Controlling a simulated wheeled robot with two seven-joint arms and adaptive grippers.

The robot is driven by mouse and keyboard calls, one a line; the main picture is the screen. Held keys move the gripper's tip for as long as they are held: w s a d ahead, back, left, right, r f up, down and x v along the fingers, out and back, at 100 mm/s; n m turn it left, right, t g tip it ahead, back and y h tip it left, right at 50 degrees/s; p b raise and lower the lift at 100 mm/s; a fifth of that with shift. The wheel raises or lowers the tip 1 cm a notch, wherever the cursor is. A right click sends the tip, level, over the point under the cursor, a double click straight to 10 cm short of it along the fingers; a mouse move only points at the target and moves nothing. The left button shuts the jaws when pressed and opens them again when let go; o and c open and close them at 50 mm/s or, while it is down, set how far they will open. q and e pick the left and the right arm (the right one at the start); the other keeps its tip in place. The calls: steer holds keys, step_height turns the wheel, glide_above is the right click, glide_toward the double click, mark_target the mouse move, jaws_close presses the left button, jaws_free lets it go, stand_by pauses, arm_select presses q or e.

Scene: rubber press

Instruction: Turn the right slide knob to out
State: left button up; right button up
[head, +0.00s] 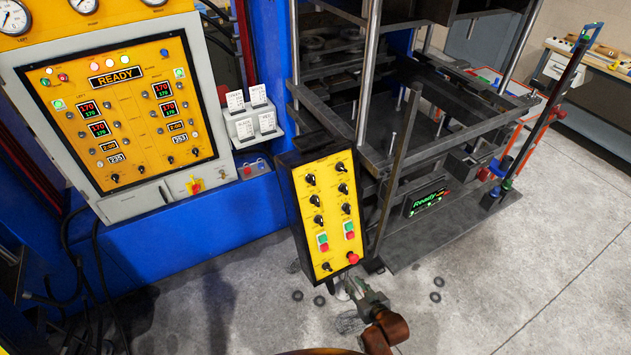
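A yellow control panel (310,235) in a dark box stands upright in the middle of the head view. It carries two columns of black knobs, including an upper right knob (341,167), a knob below it (343,188) and a third (346,209). Their labels are too small to read, so I cannot tell which is the right slide knob or its setting. My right gripper (357,287) is just below the panel's lower right corner, near the red button (353,258), and appears apart from the knobs. Its fingertips are too small to judge. My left gripper is out of view.
Green and red buttons (322,242) sit low on the panel. A larger yellow console (122,120) is at left. Black rings (436,297) lie on the open concrete floor.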

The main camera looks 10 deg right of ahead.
steer(key=w+a+r+t+y+p, duration=0.1)
steer(key=w+a+r+t, duration=0.1)
steer(key=r, duration=0.6)
steer(key=w+a+r+n+t+y, duration=0.1)
steer(key=w+a+r+t, duration=0.15)
steer(key=r, duration=0.55)
steer(key=w+a+r+t+p, duration=0.1)
steer(key=w+r+t, duration=0.15)
steer(key=r, duration=0.55)
steer(key=t+y, duration=0.2)
steer(key=t, duration=0.1)
glide_toward(314, 182)
steer(key=w, duration=0.2)
steer(key=x, duration=0.2)
steer(key=p+x, duration=0.1)
steer(key=x, duration=0.2)
steer(key=p+x, duration=0.1)
steer(key=x, duration=0.1)
steer(key=shift+w+a+r, duration=0.15)
steer(key=shift+a+r, duration=0.1)
steer(key=shift+r, duration=0.2)
steer(key=shift+c, duration=0.5)
jaws_close()
